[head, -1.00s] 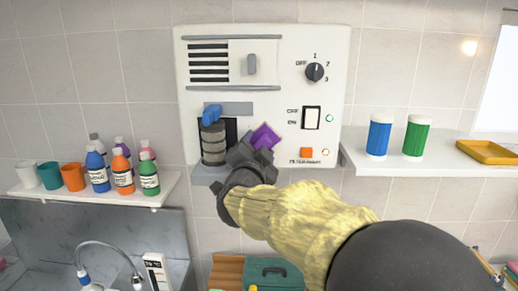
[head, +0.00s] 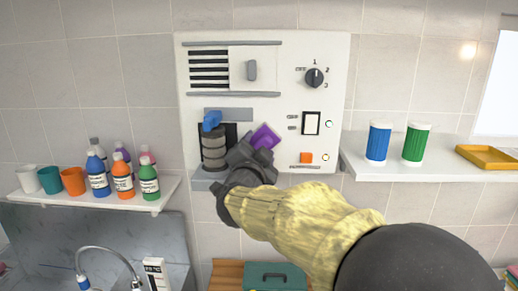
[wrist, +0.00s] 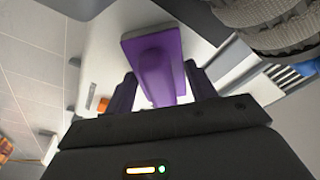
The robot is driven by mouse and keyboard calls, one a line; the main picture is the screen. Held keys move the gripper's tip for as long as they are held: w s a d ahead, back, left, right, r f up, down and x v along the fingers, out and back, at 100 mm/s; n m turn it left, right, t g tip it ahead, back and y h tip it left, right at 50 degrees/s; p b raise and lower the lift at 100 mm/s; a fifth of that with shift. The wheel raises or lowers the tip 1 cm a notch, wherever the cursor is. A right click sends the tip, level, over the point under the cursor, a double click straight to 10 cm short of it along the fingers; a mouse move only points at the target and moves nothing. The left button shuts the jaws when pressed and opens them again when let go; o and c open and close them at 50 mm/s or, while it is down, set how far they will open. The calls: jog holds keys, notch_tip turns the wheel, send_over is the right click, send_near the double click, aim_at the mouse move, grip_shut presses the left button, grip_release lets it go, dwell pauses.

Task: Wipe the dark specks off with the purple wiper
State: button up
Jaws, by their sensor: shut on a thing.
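The purple wiper (head: 265,136) is held in my gripper (head: 253,150), in front of the lower middle of the white wall panel (head: 262,65). In the wrist view the wiper (wrist: 155,62) has a flat rectangular head and a ridge-like grip between the two fingers of my gripper (wrist: 163,88). The fingers are shut on that grip. The wiper looks tilted in the head view; I cannot tell whether it touches the panel. I cannot make out any dark specks in either view; my gripper and the wiper hide part of the panel.
A grey ribbed cylinder (head: 214,148) with a blue top (head: 211,120) stands in the panel's recess, just left of my gripper. The panel bears a knob (head: 314,77), a switch (head: 311,123) and an orange button (head: 306,158). Shelves with bottles and canisters flank it.

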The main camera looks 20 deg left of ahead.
jog(key=shift+f+b, duration=0.4)
jog(key=shift+f, duration=0.35)
notch_tip(320, 180, down, 3)
jog(key=b, duration=0.3)
jog(key=shift+r+p, duration=1.15)
jog(key=shift+r, duration=0.4)
jog(key=shift+r, duration=0.1)
jog(key=shift+r+p, duration=1.15)
jog(key=shift+r, duration=0.3)
